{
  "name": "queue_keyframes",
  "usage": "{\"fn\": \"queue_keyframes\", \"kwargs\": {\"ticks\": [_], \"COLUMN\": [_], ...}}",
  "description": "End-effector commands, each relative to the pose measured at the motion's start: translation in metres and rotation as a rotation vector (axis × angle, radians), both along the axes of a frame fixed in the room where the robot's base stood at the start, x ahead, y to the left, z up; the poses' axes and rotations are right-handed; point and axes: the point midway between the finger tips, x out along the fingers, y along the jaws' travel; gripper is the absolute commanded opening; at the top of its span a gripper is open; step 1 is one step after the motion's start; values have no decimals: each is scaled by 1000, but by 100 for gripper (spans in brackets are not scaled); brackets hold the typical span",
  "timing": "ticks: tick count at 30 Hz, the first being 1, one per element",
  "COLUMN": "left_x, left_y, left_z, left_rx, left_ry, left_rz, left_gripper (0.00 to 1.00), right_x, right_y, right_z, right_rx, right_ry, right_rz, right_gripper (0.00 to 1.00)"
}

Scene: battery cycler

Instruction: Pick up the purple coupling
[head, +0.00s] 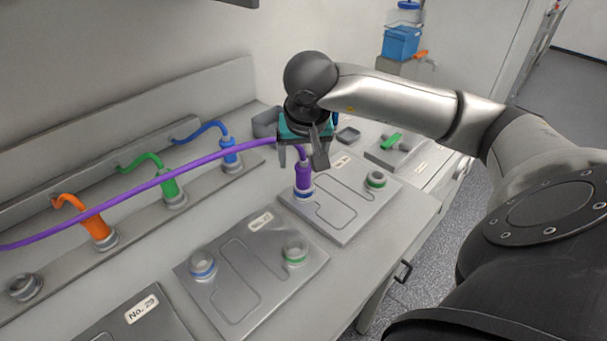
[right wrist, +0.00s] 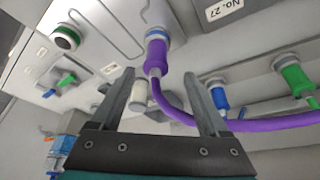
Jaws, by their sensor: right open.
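The purple coupling (head: 303,177) stands upright on the blue-ringed port of the far grey plate in the head view. A long purple hose runs from its top to the left edge. My right gripper (head: 303,160) is open above the coupling, partly hiding its top and the hose. In the right wrist view, the coupling (right wrist: 155,57) shows beyond the open fingers of my gripper (right wrist: 163,88), between their lines, with the purple hose curving to the right. Nothing is visibly held. My left gripper is not in view.
Orange (head: 95,227), green (head: 169,186) and blue (head: 229,150) couplings stand on a rail at the left, with the purple hose crossing before them. A nearer plate (head: 240,250) has open blue- and green-ringed ports. A small block with a green handle (head: 391,141) stands at the right.

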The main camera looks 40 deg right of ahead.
Motion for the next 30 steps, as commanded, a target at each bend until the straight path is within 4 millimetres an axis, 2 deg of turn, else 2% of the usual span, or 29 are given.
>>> {"fn": "queue_keyframes", "kwargs": {"ticks": [8, 16, 25, 30], "left_x": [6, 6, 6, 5], "left_y": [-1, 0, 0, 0], "left_z": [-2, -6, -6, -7], "left_rx": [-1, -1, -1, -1], "left_ry": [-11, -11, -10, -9], "left_rz": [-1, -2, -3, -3], "left_gripper": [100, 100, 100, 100], "right_x": [5, 15, 17, 17], "right_y": [-6, -17, -19, -19], "right_z": [-20, -56, -60, -59], "right_rx": [1, 3, 0, 0], "right_ry": [2, 1, -1, -1], "right_rz": [0, -1, 0, 0], "right_gripper": [78, 78, 78, 60]}}
